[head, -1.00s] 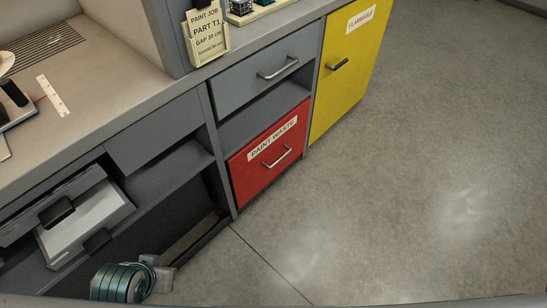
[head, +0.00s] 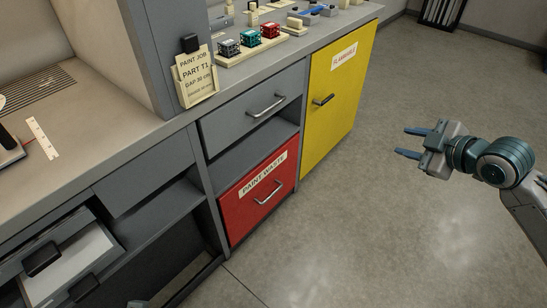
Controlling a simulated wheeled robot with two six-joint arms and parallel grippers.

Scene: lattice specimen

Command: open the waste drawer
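The red waste drawer (head: 245,212), labelled PAINT WASTE, sits low in the grey cabinet in the head view. Its front looks flush, so it is shut. Its silver bar handle (head: 269,194) is on the front, below the label. My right gripper (head: 408,142) is at the right, in the air over the floor, with its two blue fingers apart and nothing between them. It is well to the right of the drawer and points left. My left gripper is not clearly visible; only a small piece of my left arm shows at the bottom edge.
A grey drawer (head: 240,115) with a bar handle is above an open shelf. The yellow FLAMMABLE cabinet (head: 336,100) stands right of the red drawer. The counter holds small lattice cubes (head: 250,39). At left, a grey drawer (head: 75,262) is open. Floor in front is clear.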

